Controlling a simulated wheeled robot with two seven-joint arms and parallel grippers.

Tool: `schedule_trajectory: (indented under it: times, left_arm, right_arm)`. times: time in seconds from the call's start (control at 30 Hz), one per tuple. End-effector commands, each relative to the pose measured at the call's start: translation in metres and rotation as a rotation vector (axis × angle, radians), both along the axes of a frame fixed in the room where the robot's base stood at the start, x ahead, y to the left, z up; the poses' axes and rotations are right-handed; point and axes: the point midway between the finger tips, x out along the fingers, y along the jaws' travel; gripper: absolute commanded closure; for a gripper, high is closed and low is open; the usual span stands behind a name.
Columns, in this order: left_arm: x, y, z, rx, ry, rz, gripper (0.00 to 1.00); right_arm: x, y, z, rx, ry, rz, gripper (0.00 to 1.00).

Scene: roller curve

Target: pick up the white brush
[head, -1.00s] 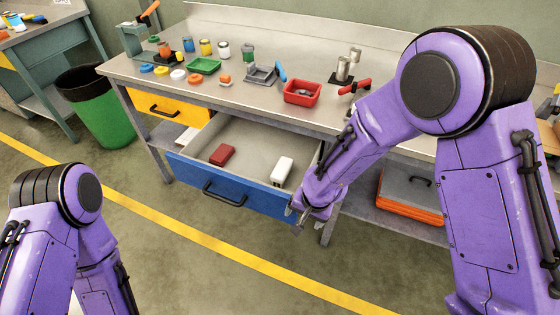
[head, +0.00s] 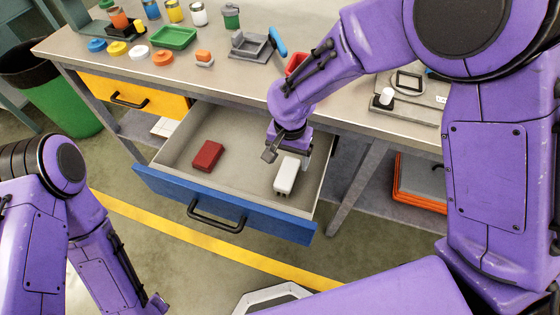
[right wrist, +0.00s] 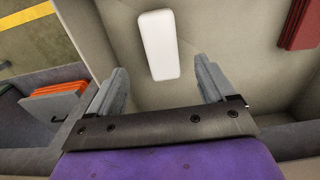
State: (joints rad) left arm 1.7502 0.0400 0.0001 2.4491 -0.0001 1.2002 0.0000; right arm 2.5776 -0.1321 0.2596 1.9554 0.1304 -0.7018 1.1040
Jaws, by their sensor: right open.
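The white brush (head: 287,176) lies in the open blue-fronted drawer (head: 178,187), toward its right side. It also shows in the right wrist view (right wrist: 158,46), just ahead of the fingers and nearly upright in the picture. My right gripper (head: 287,156) is over the drawer, just behind the brush. In the right wrist view its fingers (right wrist: 161,72) are spread with nothing between them, and the brush is centred beyond the gap. My left arm shows at the lower left, but its gripper is out of view.
A dark red block (head: 208,156) lies in the drawer left of the brush. The drawer walls surround both. The bench top (head: 125,68) above holds jars, a green tray (head: 174,38) and coloured rings. An orange case (head: 420,200) sits on the lower shelf at right.

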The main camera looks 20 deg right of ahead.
Motion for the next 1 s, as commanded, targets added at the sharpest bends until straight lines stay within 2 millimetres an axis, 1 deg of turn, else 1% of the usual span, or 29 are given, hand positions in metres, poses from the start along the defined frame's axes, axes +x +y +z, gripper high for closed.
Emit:
schedule_trajectory:
  times: [0.03,0.13,0.3,0.47,0.63,0.73,0.93,0.97,1.0]
  left_arm:
    - [0.0,0.0,-0.005,-0.001,0.001,0.0,0.57]
    - [-0.001,0.0,-0.006,0.0,0.001,0.0,0.57]
    - [-0.001,0.0,-0.007,0.0,0.002,0.0,0.57]
    - [-0.001,0.0,-0.007,0.0,0.002,0.0,0.57]
    - [-0.001,0.0,-0.007,0.0,0.001,0.0,0.57]
    - [-0.001,0.0,-0.007,0.0,0.001,0.0,0.57]
    - [-0.001,0.0,-0.007,0.0,0.001,0.0,0.57]
    - [-0.001,0.0,-0.007,0.0,0.001,0.0,0.57]
    - [-0.001,0.0,-0.007,0.0,0.001,0.0,0.57]
  right_arm:
    - [-0.001,0.0,-0.006,-0.001,0.003,-0.001,0.17]
    - [-0.002,0.0,-0.019,-0.003,0.009,-0.003,0.17]
    - [-0.002,-0.002,-0.049,-0.003,0.009,-0.006,0.17]
    - [0.0,-0.002,-0.067,-0.002,0.009,-0.006,0.17]
    - [0.004,-0.003,-0.099,-0.003,0.008,-0.003,0.17]
    - [0.004,-0.002,-0.108,-0.002,0.006,-0.002,0.17]
    - [0.005,-0.002,-0.109,-0.003,0.004,-0.001,0.17]
    - [0.005,-0.002,-0.109,-0.003,0.004,-0.001,0.2]
    - [0.005,-0.002,-0.109,-0.003,0.004,-0.001,0.33]
